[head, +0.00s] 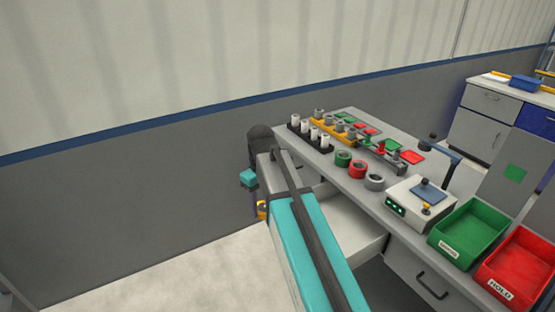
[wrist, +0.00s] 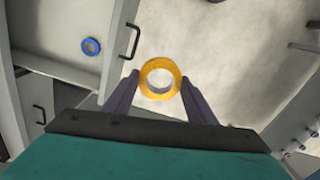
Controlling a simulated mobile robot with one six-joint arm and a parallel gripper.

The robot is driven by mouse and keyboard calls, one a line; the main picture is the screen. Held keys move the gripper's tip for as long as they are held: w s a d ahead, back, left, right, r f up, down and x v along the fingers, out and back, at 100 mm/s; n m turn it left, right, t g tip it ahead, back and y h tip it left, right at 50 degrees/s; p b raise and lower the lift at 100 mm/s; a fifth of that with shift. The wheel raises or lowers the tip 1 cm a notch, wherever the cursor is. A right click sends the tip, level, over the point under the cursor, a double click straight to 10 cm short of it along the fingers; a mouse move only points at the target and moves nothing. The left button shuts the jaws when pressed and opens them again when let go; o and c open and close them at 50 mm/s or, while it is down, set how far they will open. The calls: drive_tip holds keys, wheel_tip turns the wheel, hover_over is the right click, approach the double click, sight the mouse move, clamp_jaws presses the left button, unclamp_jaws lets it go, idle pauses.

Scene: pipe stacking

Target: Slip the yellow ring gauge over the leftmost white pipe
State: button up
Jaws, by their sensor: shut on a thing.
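The yellow ring gauge (wrist: 160,66) is between the two purple fingers of my gripper (wrist: 160,80) in the wrist view, with its hole facing the camera. My gripper is shut on it. In the head view, part of the yellow ring gauge (head: 262,210) shows low beside the left end of the bench, partly hidden by my arm. The leftmost white pipe (head: 295,120) stands upright in a dark rack at the bench's back left, with several more white pipes beside it. My gripper is below and left of this pipe in the picture, well apart from it.
An open drawer (head: 345,222) juts from the bench front; in the wrist view a blue ring (wrist: 91,47) lies in it. Green, red and grey rings (head: 358,169) stand on the bench near the pipes. A control box (head: 408,205) and green and red bins are farther right.

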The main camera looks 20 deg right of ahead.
drive_tip(key=s+f+m, duration=0.5)
drive_tip(key=s+f, duration=0.1)
drive_tip(key=f, duration=0.5)
drive_tip(key=shift+s+d+f, duration=0.2)
drive_tip(key=shift+d+f, duration=0.05)
drive_tip(key=shift+d, duration=0.15)
drive_tip(key=shift+s+a, duration=0.1)
drive_tip(key=shift+s, duration=0.05)
